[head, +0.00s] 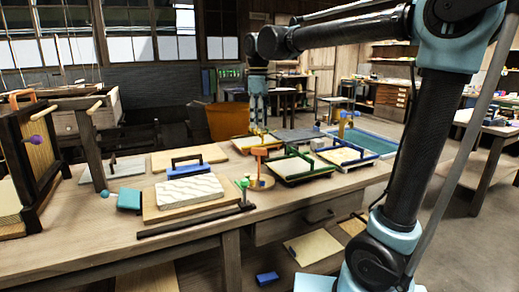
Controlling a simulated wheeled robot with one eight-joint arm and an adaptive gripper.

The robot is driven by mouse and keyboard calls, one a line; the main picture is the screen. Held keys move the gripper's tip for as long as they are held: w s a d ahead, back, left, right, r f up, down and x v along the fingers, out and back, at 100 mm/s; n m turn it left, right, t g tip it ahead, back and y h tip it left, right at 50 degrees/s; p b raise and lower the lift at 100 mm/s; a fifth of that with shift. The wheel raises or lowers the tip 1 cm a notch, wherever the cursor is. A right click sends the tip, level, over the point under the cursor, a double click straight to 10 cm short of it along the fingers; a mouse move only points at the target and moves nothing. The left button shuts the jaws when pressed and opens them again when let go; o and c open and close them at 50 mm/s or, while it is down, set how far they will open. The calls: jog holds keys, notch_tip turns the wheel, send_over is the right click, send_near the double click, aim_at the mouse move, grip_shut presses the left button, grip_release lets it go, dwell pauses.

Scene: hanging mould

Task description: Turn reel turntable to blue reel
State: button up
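I cannot clearly pick out the reel turntable or a blue reel. A small round wooden stand (262,183) with an orange top stands near the table's front edge, with a green knob beside it. Farther back on the right, a small yellow stand (342,129) has blue parts on top. Either is too small to identify as the turntable. My arm reaches from the right across the top, then hangs down at the centre. My gripper (258,123) is at its lower end, above the far part of the table. Its fingers are too small to tell open from shut.
A dark upright frame (38,155) stands left. Clear wood shows along the front.

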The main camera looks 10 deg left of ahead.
send_over(259, 166)
jog(key=f, duration=1)
jog(key=shift+w+f, duration=0.3)
jog(key=shift+w, duration=0.05)
grip_shut()
